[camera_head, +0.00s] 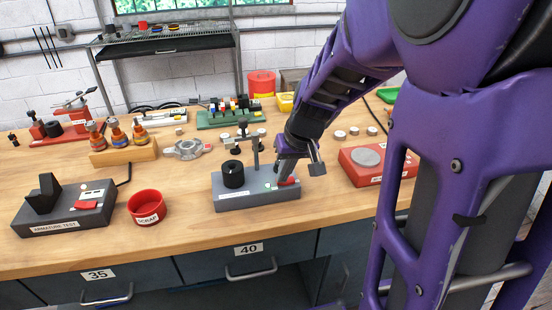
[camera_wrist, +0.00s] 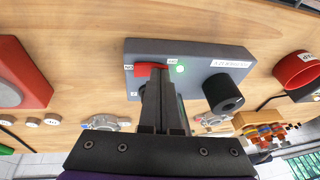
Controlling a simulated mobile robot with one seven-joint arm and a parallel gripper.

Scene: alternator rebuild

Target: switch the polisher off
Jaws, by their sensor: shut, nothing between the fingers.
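The polisher is a grey box (camera_head: 245,202) at the middle front of the bench, with a black cylinder (camera_head: 233,174) and a post on top. In the wrist view its box (camera_wrist: 205,54) shows a red rocker switch (camera_wrist: 148,69) between two small white labels, and a bright green light (camera_wrist: 180,69). The switch also shows in the head view (camera_head: 290,182). My gripper (camera_wrist: 155,72) is shut and empty, its fingertips at the switch; I cannot tell whether they touch it. The fingers hide part of the switch. In the head view my gripper (camera_head: 288,176) is low over the box's right end.
A red scrap bowl (camera_head: 147,206) and the grey armature tester (camera_head: 65,215) stand to the left. Behind are a wooden rack of bottles (camera_head: 122,157) and a metal housing (camera_head: 187,149).

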